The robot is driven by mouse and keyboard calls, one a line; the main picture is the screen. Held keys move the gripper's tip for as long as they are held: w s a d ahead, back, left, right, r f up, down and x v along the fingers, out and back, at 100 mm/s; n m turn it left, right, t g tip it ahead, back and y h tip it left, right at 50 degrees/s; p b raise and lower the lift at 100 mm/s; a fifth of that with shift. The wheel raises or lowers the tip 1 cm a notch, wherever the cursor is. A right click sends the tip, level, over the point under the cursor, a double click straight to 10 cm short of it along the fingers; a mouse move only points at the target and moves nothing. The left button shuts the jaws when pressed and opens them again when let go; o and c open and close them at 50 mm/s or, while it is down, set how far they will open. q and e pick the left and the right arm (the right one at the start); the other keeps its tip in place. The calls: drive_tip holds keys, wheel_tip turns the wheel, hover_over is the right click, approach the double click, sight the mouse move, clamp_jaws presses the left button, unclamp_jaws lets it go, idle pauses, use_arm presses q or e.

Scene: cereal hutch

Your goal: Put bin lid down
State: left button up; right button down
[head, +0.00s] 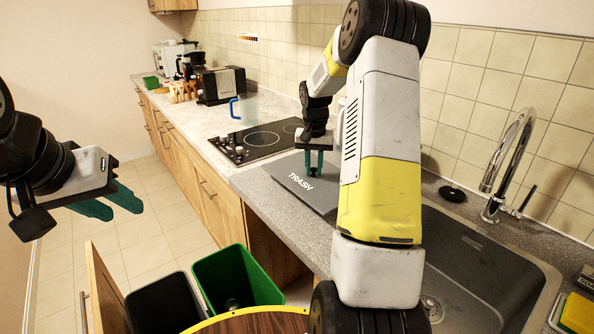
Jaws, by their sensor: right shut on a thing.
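The bin lid (293,182) is a flat dark grey panel marked "TRASH". It is at the worktop between the hob and the sink, roughly level; I cannot tell whether it fully rests there. My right gripper (314,172) points down and is shut on the lid near its middle. My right arm hides the lid's right part. My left gripper (118,206) is empty, over the floor at the left, with its teal fingers apart. A green bin (238,277) and a black bin (166,305) stand lidless in the pulled-out cabinet drawer below.
The black hob (258,140) lies behind the lid, with a blue-handled jug (236,108) beyond. A toaster (220,86) is further back. The sink (480,275) and tap (508,165) are at the right. The open drawer front (104,290) juts into the aisle.

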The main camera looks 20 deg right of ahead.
sight(314, 171)
drive_tip(key=shift+w+f, duration=0.1)
drive_tip(key=shift+f, duration=1.65)
drive_tip(key=shift+f, duration=0.1)
drive_tip(key=c, duration=1.3)
unclamp_jaws()
drive_tip(key=shift+o, duration=0.2)
